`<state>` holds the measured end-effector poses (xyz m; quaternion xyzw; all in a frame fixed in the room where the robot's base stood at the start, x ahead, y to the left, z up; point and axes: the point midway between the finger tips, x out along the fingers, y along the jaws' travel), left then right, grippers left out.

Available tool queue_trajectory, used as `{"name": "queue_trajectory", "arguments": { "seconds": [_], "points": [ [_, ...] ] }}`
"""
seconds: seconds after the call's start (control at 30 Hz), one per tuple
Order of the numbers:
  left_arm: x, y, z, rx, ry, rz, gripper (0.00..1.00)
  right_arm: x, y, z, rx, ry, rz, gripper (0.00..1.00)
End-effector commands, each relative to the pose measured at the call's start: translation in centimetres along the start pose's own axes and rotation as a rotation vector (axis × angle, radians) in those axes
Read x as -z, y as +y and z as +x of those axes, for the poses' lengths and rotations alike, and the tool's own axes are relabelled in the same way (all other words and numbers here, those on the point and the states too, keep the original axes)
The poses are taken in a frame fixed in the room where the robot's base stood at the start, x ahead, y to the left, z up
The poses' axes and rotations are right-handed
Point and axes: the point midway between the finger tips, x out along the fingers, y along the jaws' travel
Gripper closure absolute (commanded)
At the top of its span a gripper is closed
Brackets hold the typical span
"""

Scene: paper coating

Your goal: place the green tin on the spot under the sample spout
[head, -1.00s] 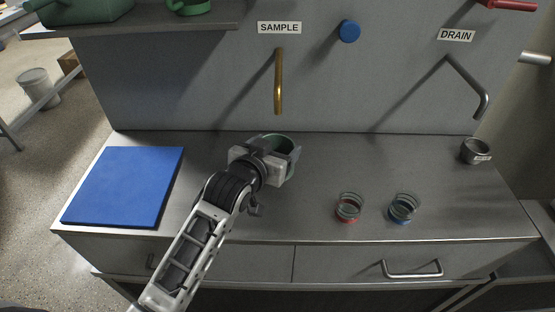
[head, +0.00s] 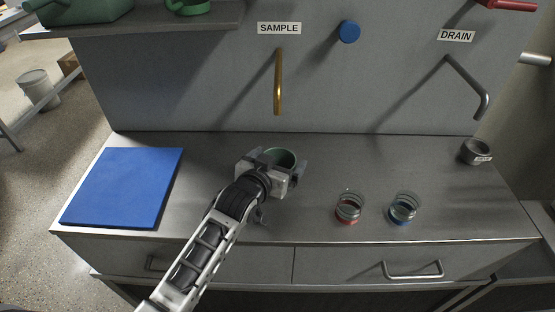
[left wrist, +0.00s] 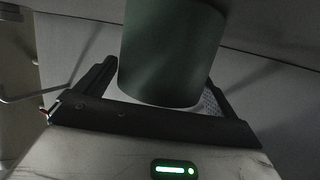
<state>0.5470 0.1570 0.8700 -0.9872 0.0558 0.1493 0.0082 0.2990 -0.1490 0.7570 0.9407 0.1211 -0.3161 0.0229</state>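The green tin (head: 281,158) is upright with its open top facing up, near the middle of the counter, in front of and below the brass sample spout (head: 278,90). My left gripper (head: 279,166) has one finger on each side of the tin and appears shut on it. In the left wrist view the tin (left wrist: 170,55) fills the space between the fingers. I cannot tell whether its base touches the counter, and no marked spot shows under the spout. My right gripper is not in view.
A blue mat (head: 122,187) lies at the left. Two glass dishes, red-based (head: 348,210) and blue-based (head: 402,210), stand right of the gripper. A grey labelled cup (head: 475,152) is by the drain pipe (head: 468,85). A blue knob (head: 349,31) is on the back panel.

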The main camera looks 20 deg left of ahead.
Motion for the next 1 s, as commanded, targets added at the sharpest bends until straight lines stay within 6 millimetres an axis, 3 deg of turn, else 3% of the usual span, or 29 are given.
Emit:
{"name": "queue_trajectory", "arguments": {
  "seconds": [0.37, 0.8, 1.0],
  "points": [
    [0.4, 0.0, -0.4, 0.000, 0.001, 0.000, 0.05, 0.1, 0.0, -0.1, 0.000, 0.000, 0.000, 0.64],
    [0.3, 0.0, -9.0, 0.001, -0.001, 0.000, 0.05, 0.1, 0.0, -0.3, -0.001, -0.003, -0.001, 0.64],
    [0.3, 0.0, -11.5, 0.002, -0.001, 0.000, 0.05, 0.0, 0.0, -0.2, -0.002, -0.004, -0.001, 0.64]
  ]
}}
